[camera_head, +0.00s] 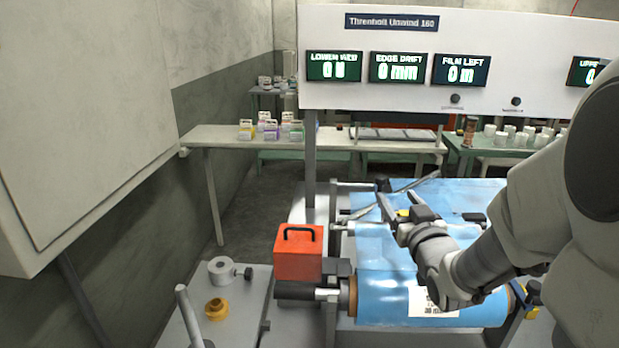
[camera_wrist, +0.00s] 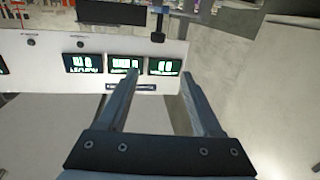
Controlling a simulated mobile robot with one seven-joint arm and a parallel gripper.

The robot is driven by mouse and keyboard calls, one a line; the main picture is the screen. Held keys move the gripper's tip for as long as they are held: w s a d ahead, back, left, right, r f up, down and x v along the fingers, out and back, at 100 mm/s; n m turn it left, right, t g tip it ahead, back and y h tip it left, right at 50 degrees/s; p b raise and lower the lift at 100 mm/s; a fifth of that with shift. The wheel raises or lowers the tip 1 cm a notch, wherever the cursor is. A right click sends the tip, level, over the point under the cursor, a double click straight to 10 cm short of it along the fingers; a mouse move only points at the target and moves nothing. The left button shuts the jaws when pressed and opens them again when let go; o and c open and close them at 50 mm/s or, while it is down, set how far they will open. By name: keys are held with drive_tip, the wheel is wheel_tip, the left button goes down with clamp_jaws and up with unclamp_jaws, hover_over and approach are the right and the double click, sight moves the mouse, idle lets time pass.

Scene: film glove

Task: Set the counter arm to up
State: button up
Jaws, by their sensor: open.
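My gripper (camera_wrist: 158,78) is open, with nothing between its fingers in the wrist view. In the head view my gripper (camera_head: 392,200) is over the blue film (camera_head: 375,245) of the machine, partly hidden by my own wrist. A thin grey bar (camera_head: 365,210) slants up to the right behind it, over the film; it may be the counter arm, but I cannot tell for sure. I cannot tell whether my gripper touches it. The film roll (camera_head: 385,300) with a white label lies at the front, partly covered by my arm.
A white panel (camera_head: 350,75) with lit displays stands above; it also shows upside down in the wrist view (camera_wrist: 60,45). An orange box (camera_head: 298,255) stands left of the roll. A grey lever (camera_head: 190,315) rises at lower left. Tables with small goods (camera_head: 230,135) stand behind.

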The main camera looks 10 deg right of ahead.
sight(379, 176)
drive_tip(key=shift+m, duration=0.4)
drive_tip(key=w, duration=0.5)
drive_tip(key=w+f+b, duration=0.1)
drive_tip(key=w, duration=0.5)
drive_tip(key=w+d+f, duration=0.1)
drive_tip(key=w, duration=0.5)
drive_tip(key=shift+w+d+f+b, duration=0.1)
drive_tip(key=shift+f+b, duration=0.05)
drive_tip(key=shift+b, duration=0.15)
clamp_jaws()
idle(0.5)
